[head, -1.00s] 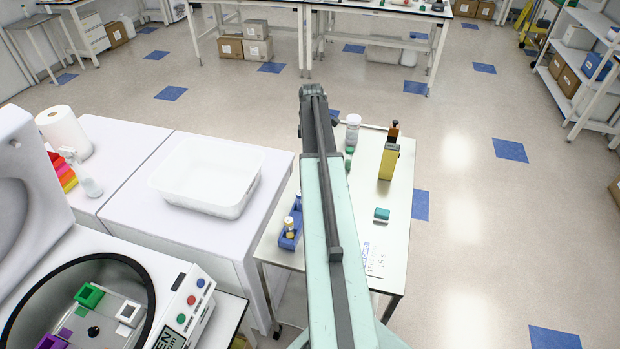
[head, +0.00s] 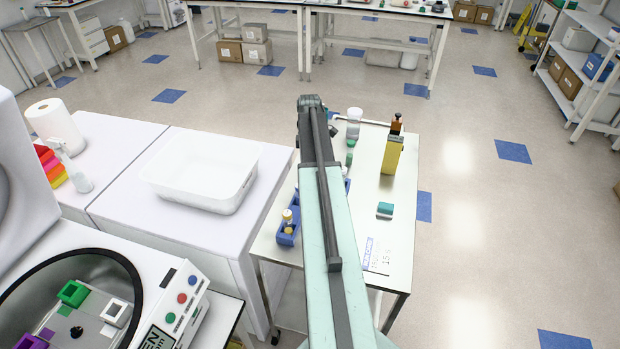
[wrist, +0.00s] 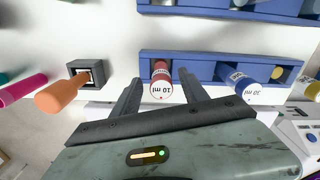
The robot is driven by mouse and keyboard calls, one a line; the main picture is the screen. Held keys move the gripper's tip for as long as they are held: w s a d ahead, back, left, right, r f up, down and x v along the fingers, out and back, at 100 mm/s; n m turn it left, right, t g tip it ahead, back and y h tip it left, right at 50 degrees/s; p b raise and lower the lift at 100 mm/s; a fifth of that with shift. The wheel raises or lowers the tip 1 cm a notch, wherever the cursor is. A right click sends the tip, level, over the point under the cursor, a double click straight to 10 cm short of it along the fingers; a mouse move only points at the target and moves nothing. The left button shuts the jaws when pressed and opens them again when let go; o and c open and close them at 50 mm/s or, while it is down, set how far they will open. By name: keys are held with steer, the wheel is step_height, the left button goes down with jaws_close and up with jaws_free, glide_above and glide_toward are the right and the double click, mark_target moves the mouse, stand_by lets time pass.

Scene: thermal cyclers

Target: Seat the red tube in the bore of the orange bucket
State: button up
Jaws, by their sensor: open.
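The red tube (wrist: 161,82), marked "10 ml", stands in a blue rack (wrist: 208,66) in the wrist view. My gripper (wrist: 158,77) is open, with one finger on each side of the red tube; I cannot tell whether they touch it. In the head view the blue rack (head: 287,236) shows left of my arm, which hides the red tube and my gripper. The open centrifuge (head: 150,275) at lower left holds a green bucket (head: 73,293), a white bucket (head: 115,312) and a purple bucket (head: 32,342). I see no orange bucket in either view.
A blue-capped tube (wrist: 238,80) is in the same rack. A white tub (head: 203,180) stands on the bench.

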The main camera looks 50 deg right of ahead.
steer(key=shift+r, duration=0.1)
jaws_close()
steer(key=shift+r, duration=0.1)
